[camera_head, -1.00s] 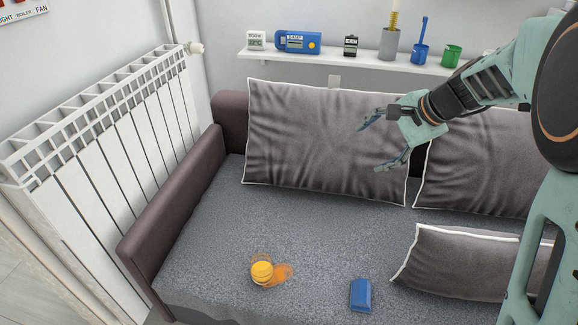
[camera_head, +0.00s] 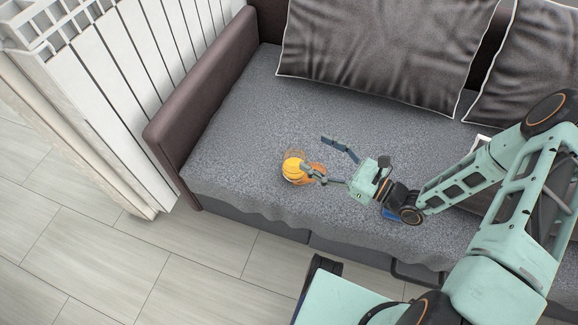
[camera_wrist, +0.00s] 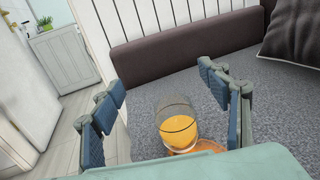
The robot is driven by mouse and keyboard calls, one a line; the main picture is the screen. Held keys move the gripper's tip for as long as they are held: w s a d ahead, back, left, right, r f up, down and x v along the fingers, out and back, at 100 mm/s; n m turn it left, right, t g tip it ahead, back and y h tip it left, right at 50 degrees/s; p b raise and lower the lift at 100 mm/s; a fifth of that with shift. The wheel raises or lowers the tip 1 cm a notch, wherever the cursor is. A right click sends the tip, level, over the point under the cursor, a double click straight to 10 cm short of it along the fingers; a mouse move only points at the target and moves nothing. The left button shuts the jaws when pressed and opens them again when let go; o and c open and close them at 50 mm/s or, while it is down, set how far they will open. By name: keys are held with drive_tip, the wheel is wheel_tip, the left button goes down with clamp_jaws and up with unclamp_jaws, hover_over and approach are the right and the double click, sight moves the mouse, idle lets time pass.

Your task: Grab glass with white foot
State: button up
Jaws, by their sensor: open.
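A clear glass of orange drink (camera_head: 294,168) stands on the grey sofa seat (camera_head: 235,140), near its left end. In the wrist view the glass (camera_wrist: 179,128) appears between the two fingers, with an orange tint on the seat beside it. My gripper (camera_head: 316,155) is open and empty, just right of the glass in the head view. The near fingertip overlaps the glass's right edge there; I cannot tell whether it touches. In the wrist view my gripper (camera_wrist: 160,88) has its blue-padded fingers spread wide.
Grey cushions (camera_head: 385,50) lean on the backrest. The brown armrest (camera_head: 205,85) stands left of the glass, with a white radiator (camera_head: 110,95) beyond. The seat behind the glass is clear.

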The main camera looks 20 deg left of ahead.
drive_tip(key=b, duration=0.3)
approach(295, 157)
drive_tip(key=s+r, duration=0.1)
drive_tip(key=r, duration=0.1)
drive_tip(key=s+a+r, duration=0.1)
drive_tip(key=s+r, duration=0.1)
drive_tip(key=shift+a+r, duration=0.1)
drive_tip(key=shift+a, duration=0.05)
drive_tip(key=a, duration=0.2)
drive_tip(key=w+a+b, duration=0.1)
drive_tip(key=a, duration=0.4)
drive_tip(key=shift+w+a+r, duration=0.2)
drive_tip(key=shift+w+r, duration=0.05)
drive_tip(key=shift+w, duration=0.05)
drive_tip(key=shift+c, duration=0.3)
drive_tip(key=c, duration=1.7)
drive_tip(key=shift+r, duration=0.1)
